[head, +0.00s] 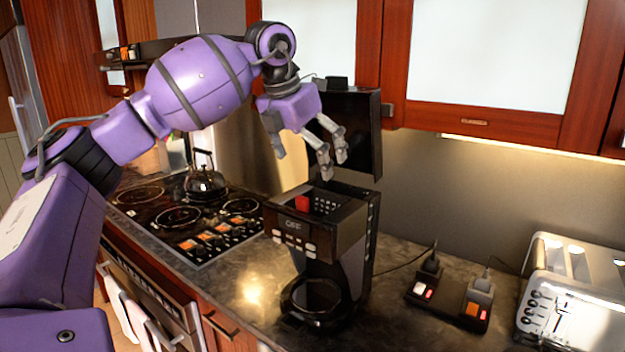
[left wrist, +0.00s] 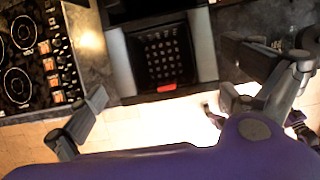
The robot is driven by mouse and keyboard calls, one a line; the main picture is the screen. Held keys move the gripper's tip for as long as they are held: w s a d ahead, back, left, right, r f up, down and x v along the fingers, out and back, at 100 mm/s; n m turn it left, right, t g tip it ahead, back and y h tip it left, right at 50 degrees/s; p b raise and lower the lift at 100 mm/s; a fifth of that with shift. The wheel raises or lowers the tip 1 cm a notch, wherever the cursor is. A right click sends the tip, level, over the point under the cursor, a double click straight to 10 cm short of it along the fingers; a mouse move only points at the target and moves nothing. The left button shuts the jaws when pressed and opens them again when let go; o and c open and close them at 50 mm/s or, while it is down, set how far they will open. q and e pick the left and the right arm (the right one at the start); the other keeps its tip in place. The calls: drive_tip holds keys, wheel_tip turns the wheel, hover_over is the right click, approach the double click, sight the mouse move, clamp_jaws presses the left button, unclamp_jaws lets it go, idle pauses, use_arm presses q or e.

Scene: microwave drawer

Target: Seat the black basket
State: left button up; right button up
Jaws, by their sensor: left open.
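The coffee maker (head: 345,235) stands on the counter with its lid (head: 352,130) raised. The black basket (head: 325,204) shows in its open top as a dark perforated piece with a red tab (head: 302,203). In the left wrist view the basket (left wrist: 158,52) lies within the machine's frame, its red tab (left wrist: 166,88) at the near edge. I cannot tell how deep it sits. My left gripper (head: 306,157) is open and empty above the opening, in front of the lid. Its spread fingers (left wrist: 163,98) also show in the left wrist view. My right gripper is not in view.
A stove (head: 185,215) with a kettle (head: 205,182) is left of the coffee maker. A power strip (head: 448,305) with plugs and a toaster (head: 575,300) are to the right. Wooden cabinets (head: 480,65) hang above. Some counter between machine and strip is clear.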

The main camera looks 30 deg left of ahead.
use_arm(q)
drive_tip(key=shift+v, duration=1.5)
drive_tip(key=shift+f, duration=0.1)
